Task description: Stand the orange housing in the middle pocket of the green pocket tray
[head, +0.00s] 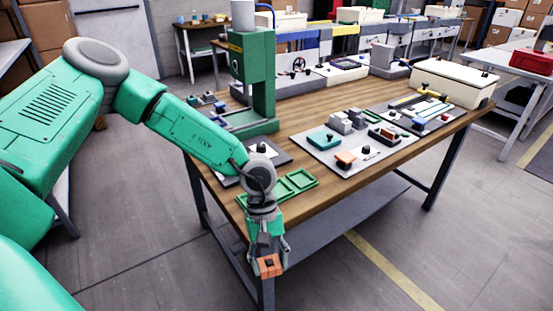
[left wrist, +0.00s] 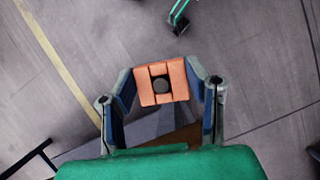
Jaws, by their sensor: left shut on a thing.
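In the left wrist view the housing (left wrist: 162,83) sits between the two fingertips of the gripper (left wrist: 162,86). The green pocket tray (head: 302,180) lies on the table behind the gripper, near the front edge. My left wrist hides part of the tray's left side. My right gripper is not in view.
The wooden table (head: 400,160) holds a green press (head: 262,80) behind the tray. A grey board (head: 325,155) with several parts lies right of the tray, with a cream case (head: 452,82) at the far right. The floor in front of the table is clear.

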